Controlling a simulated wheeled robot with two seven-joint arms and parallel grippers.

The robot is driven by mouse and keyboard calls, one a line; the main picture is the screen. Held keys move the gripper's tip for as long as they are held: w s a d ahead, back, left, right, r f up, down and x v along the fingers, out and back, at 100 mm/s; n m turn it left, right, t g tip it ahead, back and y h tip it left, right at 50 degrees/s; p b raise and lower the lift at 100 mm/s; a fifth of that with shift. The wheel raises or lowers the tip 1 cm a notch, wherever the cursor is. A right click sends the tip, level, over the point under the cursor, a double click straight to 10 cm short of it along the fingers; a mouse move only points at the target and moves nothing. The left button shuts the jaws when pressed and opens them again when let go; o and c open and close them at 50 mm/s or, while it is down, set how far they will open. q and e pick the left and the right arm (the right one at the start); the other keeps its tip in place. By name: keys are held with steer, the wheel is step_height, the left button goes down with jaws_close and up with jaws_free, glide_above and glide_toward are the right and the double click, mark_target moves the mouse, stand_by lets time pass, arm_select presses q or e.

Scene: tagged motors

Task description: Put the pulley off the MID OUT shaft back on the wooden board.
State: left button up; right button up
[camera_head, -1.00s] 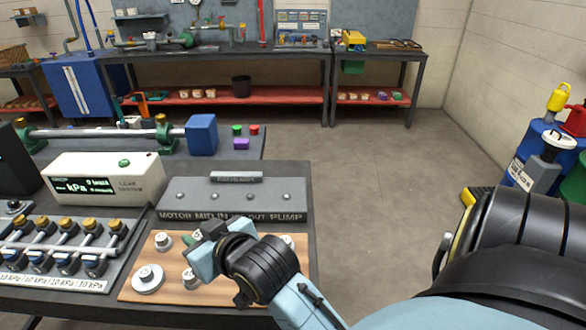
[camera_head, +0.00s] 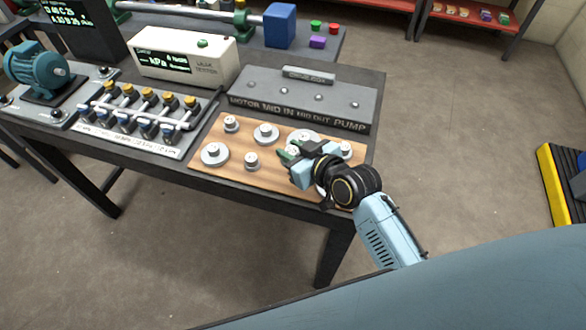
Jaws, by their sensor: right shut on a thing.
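The wooden board (camera_head: 275,181) lies on the table in front of the grey shaft block (camera_head: 245,87). Several grey pulleys sit on it, among them a wide one (camera_head: 214,154) at front left and a small one (camera_head: 231,123) at back left. The block carries short shafts above the label MOTOR, MID IN, MID OUT, PUMP, and no pulley shows on them. My right gripper (camera_head: 287,154) is over the right half of the board, shut on a small pulley (camera_head: 293,150) that the fingers partly hide. I cannot tell whether this pulley touches the board. My left gripper is not in view.
A leak tester box (camera_head: 186,55) and a valve manifold (camera_head: 140,115) stand left of the block and board. A blue-green motor (camera_head: 40,68) is at far left. Another pulley (camera_head: 345,150) sits close to the right of my gripper.

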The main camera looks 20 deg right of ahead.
step_height(320, 180, down, 6)
steer(key=shift+f+b, duration=0.15)
steer(key=shift+b, duration=0.6)
steer(key=shift+f, duration=0.1)
steer(key=o, duration=1)
steer(key=shift+f, duration=0.1)
steer(key=shift+o, duration=0.2)
steer(key=shift+r, duration=0.2)
steer(key=p+v, duration=0.1)
steer(key=v, duration=1.1)
steer(key=shift+p, duration=0.35)
